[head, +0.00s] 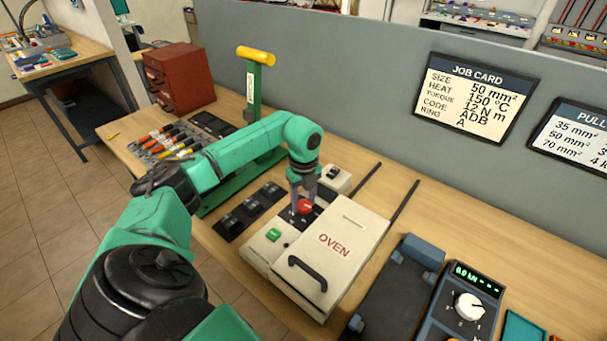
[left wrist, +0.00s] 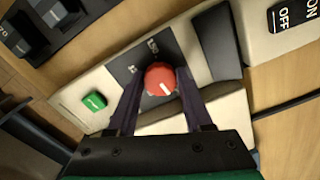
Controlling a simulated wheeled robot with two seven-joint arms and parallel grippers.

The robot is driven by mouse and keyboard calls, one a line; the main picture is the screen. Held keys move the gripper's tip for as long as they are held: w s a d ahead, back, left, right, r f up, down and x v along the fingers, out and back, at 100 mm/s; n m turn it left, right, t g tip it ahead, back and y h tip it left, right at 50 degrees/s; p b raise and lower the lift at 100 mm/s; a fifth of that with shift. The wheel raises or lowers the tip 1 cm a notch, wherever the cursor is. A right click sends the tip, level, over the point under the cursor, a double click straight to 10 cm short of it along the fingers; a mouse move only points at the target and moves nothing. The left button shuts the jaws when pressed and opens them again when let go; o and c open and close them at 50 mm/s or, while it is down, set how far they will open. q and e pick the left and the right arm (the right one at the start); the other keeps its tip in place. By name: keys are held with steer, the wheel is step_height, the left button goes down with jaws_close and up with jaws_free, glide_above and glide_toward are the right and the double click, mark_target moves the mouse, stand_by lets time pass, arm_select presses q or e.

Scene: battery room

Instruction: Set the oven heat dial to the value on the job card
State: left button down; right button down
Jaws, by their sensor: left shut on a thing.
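The oven (head: 335,245) is a cream box on the bench, with its name on the lid and a black handle. Its red heat dial (head: 305,206) sits on a dark panel at the oven's left end. My left gripper (head: 303,203) comes down from above and is shut on the dial. In the left wrist view the dial (left wrist: 160,79) lies between the two dark fingers, and its white pointer mark shows. The dial's scale figures are partly hidden and too small to read surely. The job card (head: 473,97) on the grey partition reads HEAT 150 °C. My right gripper is not in view.
A green button (head: 273,235) is beside the dial. An ON/OFF switch (left wrist: 292,15) stands just behind the oven. Black crimp dies or blocks (head: 250,208) lie left of it. A meter with a white knob (head: 469,306) stands at right. A yellow-handled green press (head: 255,80) stands behind my arm.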

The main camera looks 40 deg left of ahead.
arm_select(q)
steer(key=m+b, duration=0.1)
steer(key=m, duration=0.3)
steer(key=shift+w, duration=0.15)
steer(key=m+b, duration=0.1)
steer(key=m, duration=0.4)
steer(key=shift+d+m+b, duration=0.15)
steer(key=shift+m+b, duration=0.15)
steer(key=shift+m, duration=0.1)
steer(key=m+b, duration=0.1)
steer(key=m, duration=0.4)
steer(key=shift+d+r, duration=0.1)
steer(key=m, duration=0.5)
steer(key=m+b, duration=0.1)
steer(key=m, duration=0.3)
steer(key=shift+d+m, duration=0.15)
steer(key=shift+m, duration=0.15)
steer(key=m, duration=0.5)
steer(key=shift+r+b, duration=0.1)
steer(key=shift+b, duration=0.2)
steer(key=m, duration=0.5)
steer(key=shift+s+m, duration=0.2)
steer(key=shift+m, duration=0.2)
steer(key=m, duration=0.5)
steer(key=shift+b, duration=0.35)
